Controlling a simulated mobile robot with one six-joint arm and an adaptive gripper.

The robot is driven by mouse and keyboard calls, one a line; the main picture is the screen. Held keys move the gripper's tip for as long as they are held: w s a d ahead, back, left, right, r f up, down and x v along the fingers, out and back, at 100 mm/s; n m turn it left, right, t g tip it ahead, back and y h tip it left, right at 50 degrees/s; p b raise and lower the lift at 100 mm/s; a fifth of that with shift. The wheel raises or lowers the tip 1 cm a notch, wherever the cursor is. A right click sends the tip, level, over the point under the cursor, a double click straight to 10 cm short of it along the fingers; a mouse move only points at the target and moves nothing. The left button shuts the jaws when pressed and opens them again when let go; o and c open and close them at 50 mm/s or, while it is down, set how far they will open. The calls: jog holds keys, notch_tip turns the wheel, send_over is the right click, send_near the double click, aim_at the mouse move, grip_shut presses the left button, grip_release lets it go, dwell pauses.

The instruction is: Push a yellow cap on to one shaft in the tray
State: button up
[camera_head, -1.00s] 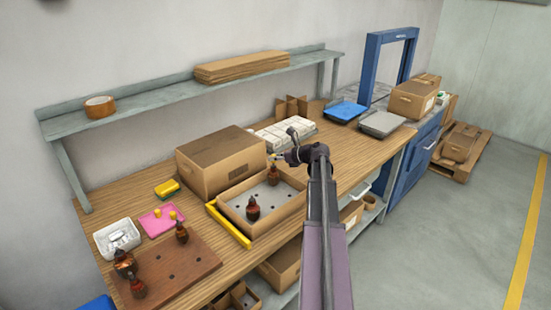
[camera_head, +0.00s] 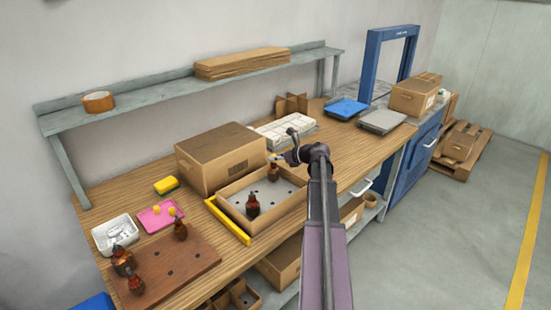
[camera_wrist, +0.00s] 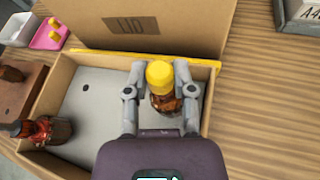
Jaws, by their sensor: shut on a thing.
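The cardboard tray (camera_head: 290,207) has a grey floor with holes and a yellow strip along one side. Two copper-brown armatures stand in it: one (camera_head: 252,206) near the strip, which also shows in the wrist view (camera_wrist: 45,130), and one (camera_head: 273,174) at the far side, under my gripper. In the wrist view a yellow cap (camera_wrist: 160,73) sits at the top of that far armature (camera_wrist: 165,104), between the fingertips of my gripper (camera_wrist: 161,78). My gripper is shut on the cap. How far the cap is down the shaft is hidden. Loose yellow caps (camera_head: 157,210) lie on the pink mat (camera_head: 150,223).
A closed carton (camera_head: 220,160) stands directly behind the tray. A brown board (camera_head: 185,262) with several armatures, a white bin (camera_head: 103,237) and a yellow sponge (camera_head: 166,185) are to the left.

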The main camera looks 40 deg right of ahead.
jog(key=o, duration=0.8)
jog(key=shift+r, duration=0.2)
